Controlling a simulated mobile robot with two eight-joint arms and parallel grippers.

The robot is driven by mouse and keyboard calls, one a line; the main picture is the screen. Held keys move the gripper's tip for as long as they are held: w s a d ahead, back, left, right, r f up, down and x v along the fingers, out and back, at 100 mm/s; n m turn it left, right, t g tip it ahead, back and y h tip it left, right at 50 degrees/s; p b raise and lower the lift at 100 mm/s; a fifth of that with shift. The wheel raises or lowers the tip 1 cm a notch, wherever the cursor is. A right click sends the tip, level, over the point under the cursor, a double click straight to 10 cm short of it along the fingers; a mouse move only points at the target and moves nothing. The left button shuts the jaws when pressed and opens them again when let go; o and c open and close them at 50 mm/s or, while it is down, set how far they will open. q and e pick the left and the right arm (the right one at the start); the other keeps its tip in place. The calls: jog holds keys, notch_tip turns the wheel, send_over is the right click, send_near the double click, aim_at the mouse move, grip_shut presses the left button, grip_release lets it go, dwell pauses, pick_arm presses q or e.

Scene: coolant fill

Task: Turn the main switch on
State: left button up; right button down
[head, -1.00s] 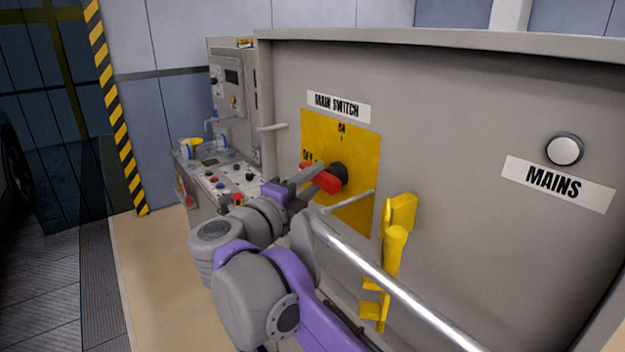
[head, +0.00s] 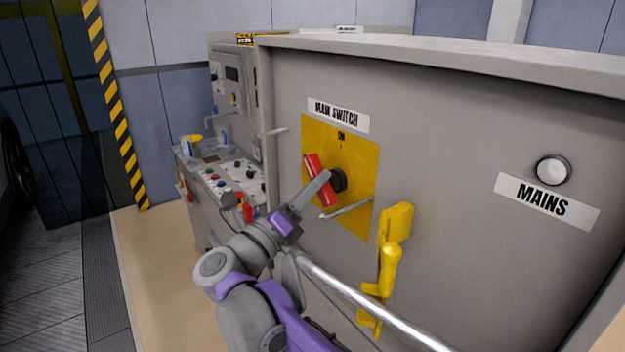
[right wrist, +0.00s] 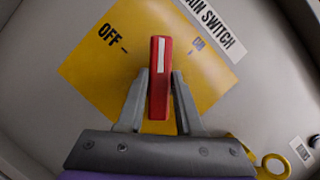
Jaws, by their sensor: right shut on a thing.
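The main switch has a red handle (head: 314,168) on a dark hub (head: 339,180), in front of a yellow plate (head: 358,157). The handle stands steep and tilted in the head view. In the right wrist view the red handle (right wrist: 160,95) has a white stripe and points between the OFF mark (right wrist: 109,34) and the ON mark (right wrist: 198,44). My right gripper (head: 322,183) is shut on the handle, one finger on each side in the right wrist view (right wrist: 160,78). A round whitish MAINS lamp (head: 553,170) sits at the right. My left gripper is out of view.
A yellow bracket-like part (head: 396,222) projects from the cabinet (head: 460,130) below and right of the switch. A grey rod (head: 346,210) crosses the plate's lower part. A control console (head: 225,175) stands at the left. Open floor (head: 150,270) lies left of my arm.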

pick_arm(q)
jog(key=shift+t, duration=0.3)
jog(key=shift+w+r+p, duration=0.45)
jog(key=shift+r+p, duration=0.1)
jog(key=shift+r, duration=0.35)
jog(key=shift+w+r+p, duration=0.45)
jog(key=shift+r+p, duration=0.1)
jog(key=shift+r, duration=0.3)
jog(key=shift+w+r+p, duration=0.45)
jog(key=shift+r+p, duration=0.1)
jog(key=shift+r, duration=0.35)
pick_arm(e)
jog(key=shift+s+d+f+m+g+h, duration=0.1)
jog(key=shift+m+g+h, duration=0.6)
jog(key=shift+m, duration=1.25)
jog(key=shift+s+m+g+h, duration=0.1)
jog(key=shift+m+g+h, duration=0.6)
jog(key=shift+m, duration=1.2)
jog(key=shift+d+f+m+g+h, duration=0.1)
jog(key=shift+m+g+h, duration=0.2)
jog(key=shift+m+h, duration=1.2)
jog(key=shift+m+y, duration=0.4)
jog(key=shift+m, duration=0.15)
jog(key=c, duration=0.7)
grip_release()
jog(key=shift+o, duration=0.5)
jog(key=shift+r, duration=0.15)
jog(key=shift+a, duration=0.1)
